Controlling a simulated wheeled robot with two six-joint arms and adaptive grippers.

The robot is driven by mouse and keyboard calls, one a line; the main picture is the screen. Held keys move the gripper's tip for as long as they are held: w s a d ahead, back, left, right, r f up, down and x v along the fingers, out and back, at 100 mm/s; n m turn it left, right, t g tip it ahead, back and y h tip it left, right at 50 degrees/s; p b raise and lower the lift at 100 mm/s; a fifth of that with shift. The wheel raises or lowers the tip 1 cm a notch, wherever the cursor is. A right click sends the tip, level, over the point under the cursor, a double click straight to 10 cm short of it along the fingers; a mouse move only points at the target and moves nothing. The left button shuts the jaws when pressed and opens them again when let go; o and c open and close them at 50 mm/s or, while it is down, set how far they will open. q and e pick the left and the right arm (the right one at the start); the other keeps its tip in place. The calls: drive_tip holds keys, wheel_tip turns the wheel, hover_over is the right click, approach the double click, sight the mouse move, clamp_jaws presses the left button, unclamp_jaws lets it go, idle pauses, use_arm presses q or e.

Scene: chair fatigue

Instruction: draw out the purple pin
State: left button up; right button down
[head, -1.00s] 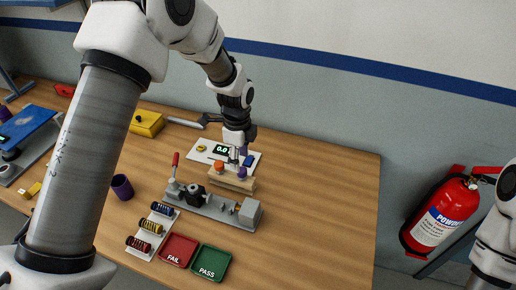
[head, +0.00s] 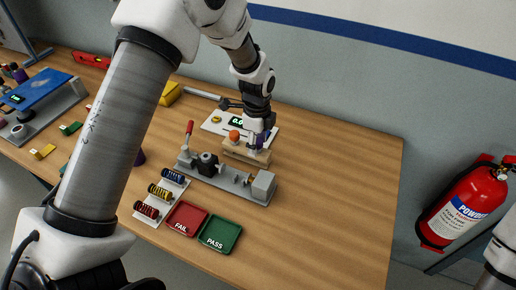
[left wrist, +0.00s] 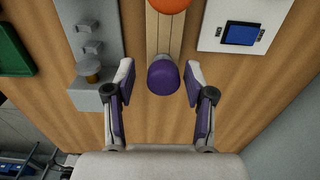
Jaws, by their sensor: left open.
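The purple pin (left wrist: 163,78) shows its rounded top in the left wrist view, on the end of a wooden block (head: 238,151). My left gripper (left wrist: 161,82) is open, with one purple-padded finger on each side of the pin and a gap on both sides. In the head view the left gripper (head: 256,144) is over the right end of the block and mostly hides the pin. An orange knob (head: 234,136) is on the same block, left of the gripper. My right gripper is not in view.
A grey fixture (head: 226,181) with a red lever lies in front of the block. A white panel with a display (head: 214,123) lies behind it. A FAIL tray (head: 187,218), a PASS tray (head: 220,233) and a spring rack (head: 177,197) are nearer. The table's right side is clear.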

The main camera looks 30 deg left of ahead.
use_arm(q)
drive_tip(key=shift+w, duration=0.15)
drive_tip(key=shift+c, duration=1)
drive_tip(key=shift+w+f, duration=0.1)
drive_tip(key=shift+w, duration=0.05)
drive_tip(key=c, duration=0.8)
drive_tip(key=shift+r+p, duration=2.4)
drive_tip(key=shift+r, duration=0.5)
wheel_tip(320, 180, up, 4)
drive_tip(key=p, duration=0.3)
drive_tip(key=shift+r+p, duration=0.1)
drive_tip(key=shift+p, duration=0.3)
